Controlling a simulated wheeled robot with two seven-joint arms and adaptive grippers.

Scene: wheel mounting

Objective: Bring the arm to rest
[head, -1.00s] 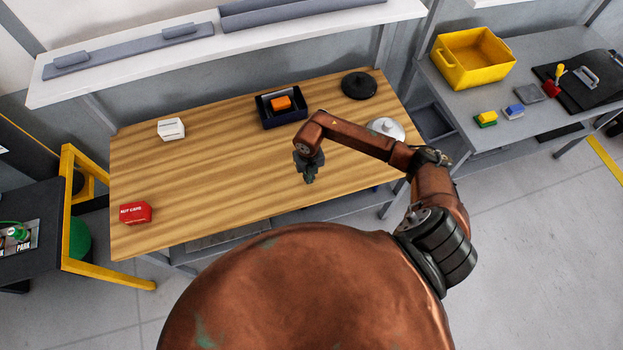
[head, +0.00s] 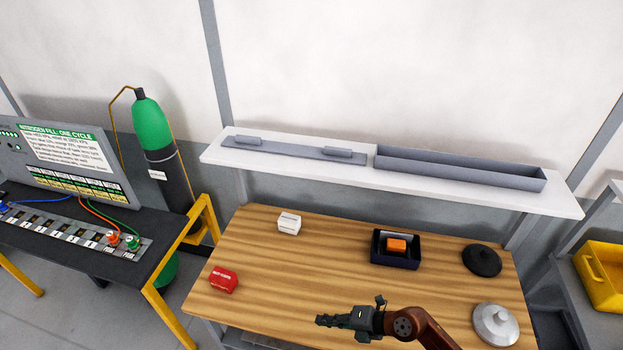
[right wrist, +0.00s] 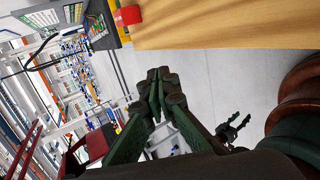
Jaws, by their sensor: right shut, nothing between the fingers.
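My right gripper (head: 322,321) is over the front part of the wooden table (head: 300,265) in the head view. It points left and is empty. In the right wrist view its fingers (right wrist: 158,78) are shut together with nothing between them. Bare floor and the table's edge (right wrist: 230,45) show beyond them.
On the table are a white box (head: 289,223), a red box (head: 223,280), a dark tray (head: 378,262) with an orange block (head: 397,245), a black disc (head: 481,261) and a silver lidded disc (head: 495,325). A white shelf (head: 400,185) hangs behind. A yellow bin (head: 602,275) stands right.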

